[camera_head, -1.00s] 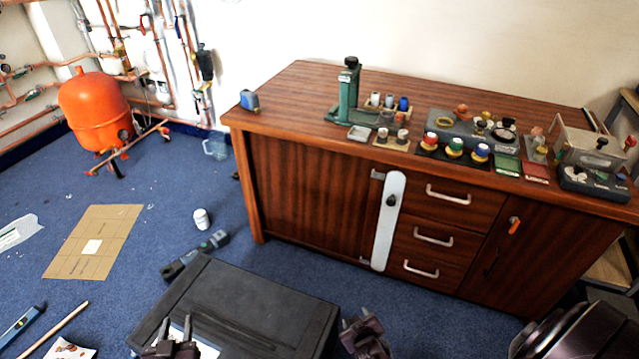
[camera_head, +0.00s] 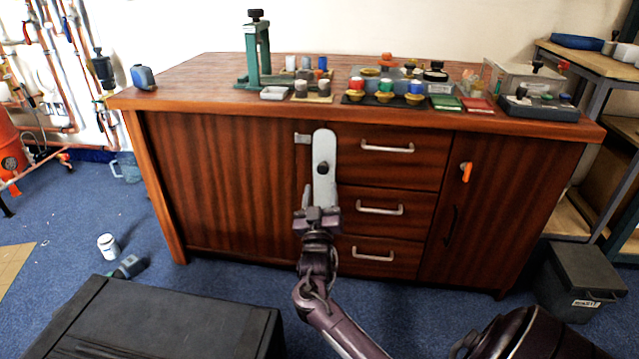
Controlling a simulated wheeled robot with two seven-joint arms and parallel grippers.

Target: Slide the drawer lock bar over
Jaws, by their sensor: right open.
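My right gripper (camera_head: 317,212) is open in front of the bar's lower part, below the knob, and hides the bar's lower end. I cannot tell whether it touches the bar. My left gripper is not in view.
Three drawers with silver handles (camera_head: 380,209) are right of the bar. A door with an orange key tag (camera_head: 466,172) is further right. Jars and a green press (camera_head: 256,55) stand on the cabinet top. A black case (camera_head: 150,318) lies on the floor at front left.

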